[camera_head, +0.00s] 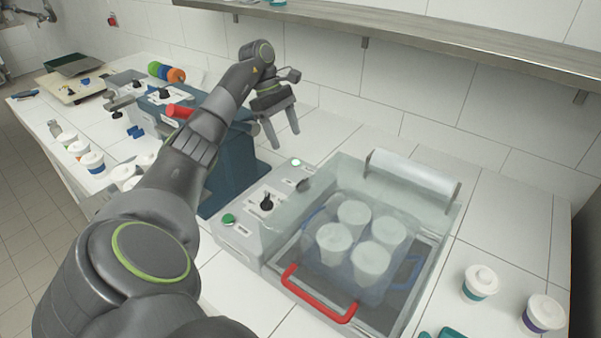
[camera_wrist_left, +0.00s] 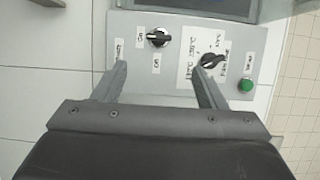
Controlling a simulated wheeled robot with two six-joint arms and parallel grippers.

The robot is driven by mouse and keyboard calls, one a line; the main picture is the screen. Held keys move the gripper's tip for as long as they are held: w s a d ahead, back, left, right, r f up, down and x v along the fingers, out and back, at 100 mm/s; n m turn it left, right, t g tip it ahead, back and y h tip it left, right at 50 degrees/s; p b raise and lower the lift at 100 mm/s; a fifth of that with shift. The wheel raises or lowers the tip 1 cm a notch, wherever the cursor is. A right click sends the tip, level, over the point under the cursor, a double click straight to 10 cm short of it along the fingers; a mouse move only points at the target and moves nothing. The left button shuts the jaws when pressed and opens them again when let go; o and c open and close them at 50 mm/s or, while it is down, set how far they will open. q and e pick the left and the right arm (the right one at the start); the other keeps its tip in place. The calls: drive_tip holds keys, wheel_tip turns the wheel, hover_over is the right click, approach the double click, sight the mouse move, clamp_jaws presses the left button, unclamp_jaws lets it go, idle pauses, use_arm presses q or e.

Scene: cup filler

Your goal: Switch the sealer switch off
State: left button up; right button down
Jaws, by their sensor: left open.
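The sealer's grey control panel (camera_head: 243,228) is on the left side of the clear-lidded sealer. In the left wrist view the panel (camera_wrist_left: 130,75) carries a black two-label rotary switch (camera_wrist_left: 158,39), with its handle lying roughly sideways. A second black knob (camera_wrist_left: 211,60) on a white label sits to its right. In the head view the switch (camera_head: 303,184) is small and its setting cannot be read. My left gripper (camera_head: 285,140) is open and empty, above and behind the panel's far end. In the wrist view its fingers (camera_wrist_left: 160,68) point at the panel, apart from the switch. My right gripper is out of view.
A green button (camera_head: 228,219) and a pale lamp (camera_head: 295,162) are on the panel. Two lidded cups stand at right. A blue machine (camera_head: 225,170) stands left of the panel. A shelf (camera_head: 400,32) runs above.

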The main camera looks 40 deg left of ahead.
use_arm(q)
drive_tip(key=b, duration=0.4)
approach(302, 181)
drive_tip(key=p+x, duration=0.3)
drive_tip(key=x, duration=0.4)
drive_tip(key=shift+w+d+f, duration=0.1)
drive_tip(key=shift+d+f, duration=0.05)
drive_tip(key=shift+d+f+p, duration=0.15)
drive_tip(key=shift+f+p, duration=0.2)
drive_tip(key=shift+f, duration=0.25)
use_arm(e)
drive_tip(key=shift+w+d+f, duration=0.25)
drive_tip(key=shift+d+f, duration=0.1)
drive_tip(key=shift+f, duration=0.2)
